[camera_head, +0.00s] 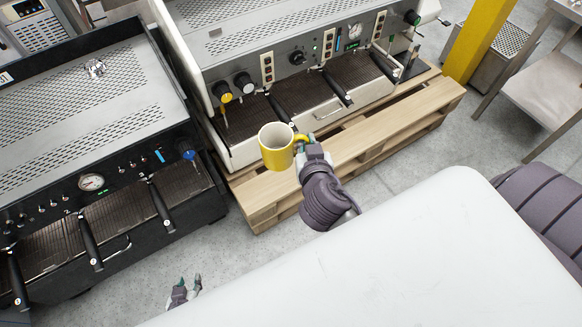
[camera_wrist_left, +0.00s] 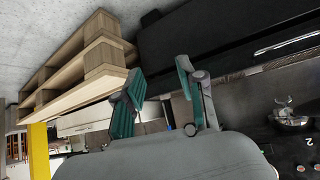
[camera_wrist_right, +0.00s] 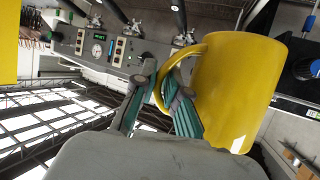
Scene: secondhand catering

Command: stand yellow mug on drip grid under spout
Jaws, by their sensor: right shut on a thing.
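The yellow mug (camera_head: 277,148) is upright with a white inside, held in front of the cream espresso machine. My right gripper (camera_head: 309,142) is shut on its handle; the mug also fills the right of the right wrist view (camera_wrist_right: 238,90). The drip grid (camera_head: 310,92) of the cream machine runs below its front panel, behind the mug in the head view. Several black-handled portafilters (camera_head: 337,86) hang over it; the spouts are hard to make out. My left gripper (camera_head: 188,286) is low at the bottom of the head view, its fingers apart and empty in the left wrist view (camera_wrist_left: 162,95).
The cream machine stands on a wooden pallet (camera_head: 350,150). A black espresso machine (camera_head: 90,130) stands at the left. A yellow post (camera_head: 483,40) and a metal table (camera_head: 540,75) are at the right. Grey floor (camera_head: 240,255) lies open in front.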

